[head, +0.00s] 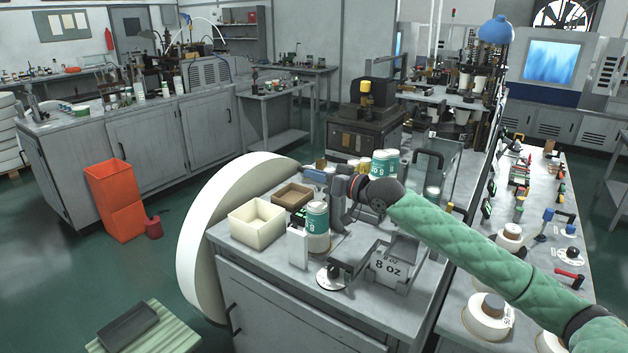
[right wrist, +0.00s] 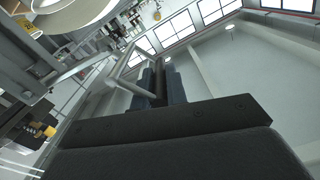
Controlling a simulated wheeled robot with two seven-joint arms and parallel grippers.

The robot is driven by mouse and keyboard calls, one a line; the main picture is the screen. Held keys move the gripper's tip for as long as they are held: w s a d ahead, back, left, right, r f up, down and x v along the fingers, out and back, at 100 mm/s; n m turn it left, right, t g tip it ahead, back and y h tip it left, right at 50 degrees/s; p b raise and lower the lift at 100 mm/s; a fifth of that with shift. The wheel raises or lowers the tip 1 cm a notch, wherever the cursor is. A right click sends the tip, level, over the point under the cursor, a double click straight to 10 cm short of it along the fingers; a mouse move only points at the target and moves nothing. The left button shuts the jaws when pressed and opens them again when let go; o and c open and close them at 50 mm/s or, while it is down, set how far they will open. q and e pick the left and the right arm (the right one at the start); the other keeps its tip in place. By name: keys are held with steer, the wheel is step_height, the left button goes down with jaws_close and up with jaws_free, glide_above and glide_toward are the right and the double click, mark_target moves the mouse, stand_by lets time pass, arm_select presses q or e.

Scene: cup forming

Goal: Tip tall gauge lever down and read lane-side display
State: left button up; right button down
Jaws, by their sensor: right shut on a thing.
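My right arm in a green quilted sleeve comes in from the right. Its gripper (head: 338,205) is over the front bench, just right of a teal and white cup stack (head: 318,222). In the right wrist view the fingers (right wrist: 160,85) are closed together on a slim dark part, with a pale grey bar frame (right wrist: 127,68) beside them. I take the held part to be the gauge lever; its full shape is hidden by the gripper. A small display with green light (head: 300,213) shows behind the stack, too small to read. My left gripper is not in view.
A cream bin (head: 257,222) and a brown tray (head: 292,196) stand left of the gripper. An "8 oz" sign (head: 388,266) and a black knob on a round white base (head: 333,276) are in front. The right bench (head: 545,268) holds several rolls and small levers.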

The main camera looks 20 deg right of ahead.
steer(key=r+m, duration=0.1)
steer(key=w+d+r+m+p, duration=0.1)
steer(key=shift+d+r, duration=0.2)
steer(key=shift+r, duration=0.1)
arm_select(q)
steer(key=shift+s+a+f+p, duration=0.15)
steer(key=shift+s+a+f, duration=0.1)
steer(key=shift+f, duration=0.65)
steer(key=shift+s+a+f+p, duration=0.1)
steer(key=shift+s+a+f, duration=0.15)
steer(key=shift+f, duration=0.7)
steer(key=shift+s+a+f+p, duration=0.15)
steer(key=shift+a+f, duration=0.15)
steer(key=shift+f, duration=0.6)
arm_select(e)
steer(key=shift+w+d+r+m, duration=0.6)
steer(key=shift+d+r+m, duration=0.1)
steer(key=shift+m, duration=0.5)
